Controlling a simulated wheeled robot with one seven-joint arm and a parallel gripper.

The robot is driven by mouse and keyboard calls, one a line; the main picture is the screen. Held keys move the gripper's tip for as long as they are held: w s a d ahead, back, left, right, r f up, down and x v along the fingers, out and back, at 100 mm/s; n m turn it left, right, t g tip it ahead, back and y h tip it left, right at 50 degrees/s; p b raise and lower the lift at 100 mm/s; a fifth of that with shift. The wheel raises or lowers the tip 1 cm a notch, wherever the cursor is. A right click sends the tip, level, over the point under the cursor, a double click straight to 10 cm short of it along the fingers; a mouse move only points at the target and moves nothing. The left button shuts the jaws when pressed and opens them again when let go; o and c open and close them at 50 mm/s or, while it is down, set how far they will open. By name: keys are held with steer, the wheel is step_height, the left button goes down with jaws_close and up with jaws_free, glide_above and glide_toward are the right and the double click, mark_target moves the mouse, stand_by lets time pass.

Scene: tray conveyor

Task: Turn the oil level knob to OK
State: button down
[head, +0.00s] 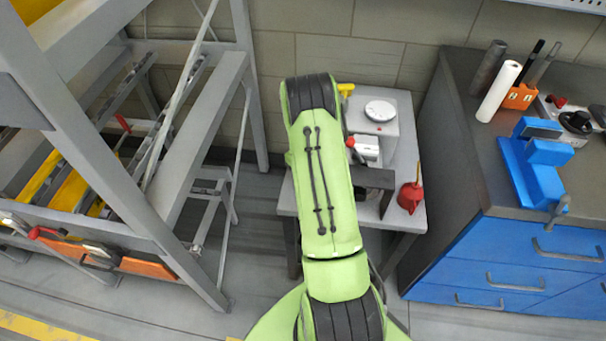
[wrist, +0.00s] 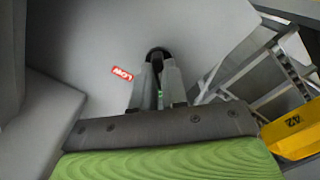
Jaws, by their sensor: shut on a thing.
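The knob (wrist: 158,53) shows in the wrist view as a dark rounded piece on a pale grey panel (wrist: 200,35). My gripper (wrist: 158,68) is shut on it, with one finger on each side. The fingers cover most of the knob, and its pointer cannot be made out. A red label reading LOW (wrist: 122,73) is on the panel, just left of the fingers. No OK label shows. In the head view my green arm hides the gripper and the knob.
A small grey table (head: 402,160) holds a box with a white round dial (head: 380,111) and a red oil can (head: 410,196). A metal rack (head: 190,150) stands left. A workbench with blue drawers (head: 500,265) and a blue vise (head: 535,165) stands right.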

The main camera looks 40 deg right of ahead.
steer(key=c, duration=1.2)
jaws_free()
steer(key=shift+o, duration=0.2)
steer(key=shift+r, duration=0.15)
step_height(320, 180, up, 16)
steer(key=p, duration=0.4)
steer(key=shift+f, duration=0.25)
